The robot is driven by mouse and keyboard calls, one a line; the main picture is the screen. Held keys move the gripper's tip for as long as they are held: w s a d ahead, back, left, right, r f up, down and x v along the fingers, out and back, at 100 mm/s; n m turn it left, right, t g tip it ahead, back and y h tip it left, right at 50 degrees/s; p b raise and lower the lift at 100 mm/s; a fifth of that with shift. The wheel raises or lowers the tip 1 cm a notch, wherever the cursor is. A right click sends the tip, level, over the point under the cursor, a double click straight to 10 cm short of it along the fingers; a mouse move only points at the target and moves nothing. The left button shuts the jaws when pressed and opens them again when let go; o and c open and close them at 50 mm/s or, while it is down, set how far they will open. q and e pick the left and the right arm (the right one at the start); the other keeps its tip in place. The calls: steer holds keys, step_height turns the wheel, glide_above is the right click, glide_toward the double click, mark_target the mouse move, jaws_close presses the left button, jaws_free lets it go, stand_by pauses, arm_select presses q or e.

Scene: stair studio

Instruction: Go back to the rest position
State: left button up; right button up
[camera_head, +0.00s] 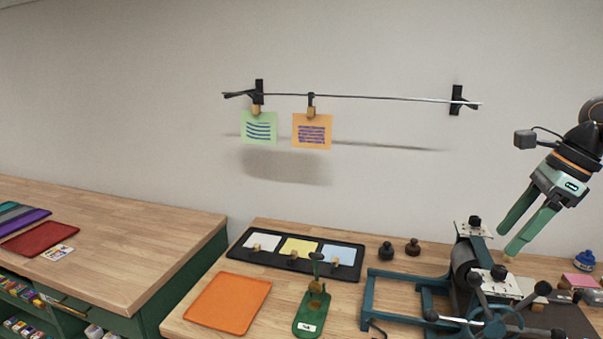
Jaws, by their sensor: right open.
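My right gripper (527,229) is in the head view at the right, with two green fingers pointing down and to the left. The fingers are apart and nothing is between them. It is in front of the wall, above the right part of the workbench (232,253), close to the top of the press (462,262). My left gripper does not show.
A teal-framed press with a spoked wheel fills the bench's right front. A black tray (237,252) with several cards, an orange tray (228,303) and a green stand (311,312) are left of it. Two cards, green (259,128) and orange (312,131), hang from a wall rail (385,98).

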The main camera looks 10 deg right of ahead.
steer(key=w+a+f+m+t+y, duration=0.15)
steer(key=a+f+m+y, duration=0.3)
steer(key=a, duration=0.65)
steer(key=w+a+f+m+t+y, duration=0.1)
steer(key=w+a+f+m+y, duration=0.3)
steer(key=a, duration=0.7)
steer(key=a+f+m+t+y, duration=0.2)
steer(key=a+f+y, duration=0.4)
steer(key=a, duration=0.5)
steer(key=s+d+f+m+t+h, duration=0.2)
steer(key=f+m+t+h, duration=0.35)
steer(key=f+m, duration=0.5)
steer(key=s+d+f+m+t+h, duration=0.2)
steer(key=f+m+t+h, duration=0.35)
steer(key=m, duration=0.85)
steer(key=s+d+f+m+g+h, duration=0.1)
steer(key=s+f+m+g+h, duration=0.4)
steer(key=s+f, duration=1.2)
steer(key=m+g, duration=0.4)
steer(key=m, duration=0.1)
steer(key=shift+f, duration=0.3)
steer(key=shift+s+d, duration=0.1)
